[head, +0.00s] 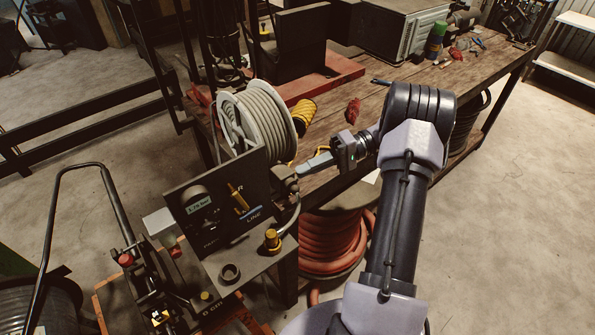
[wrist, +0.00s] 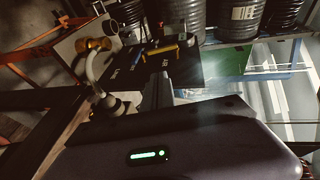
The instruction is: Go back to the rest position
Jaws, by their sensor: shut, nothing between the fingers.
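My gripper (head: 303,169) is in the middle of the head view, at the end of my bent arm. Its fingers are shut and empty and point left, close to the right side of a dark control panel (head: 217,203). The head view does not show clearly whether they touch the fittings there. The panel has a gauge, a yellow lever (head: 238,197) and a blue-marked label. In the wrist view, the panel with its yellow lever (wrist: 168,50) lies beyond my dark gripper body, which shows a green light. The fingertips are hard to make out there.
A reel of grey hose (head: 258,122) stands behind the panel. A wooden workbench (head: 400,95) with tools, a spray can and boxes runs to the back right. Red hose coils (head: 330,245) lie under it. A brass fitting (head: 272,240) is below the gripper. The floor at right is clear.

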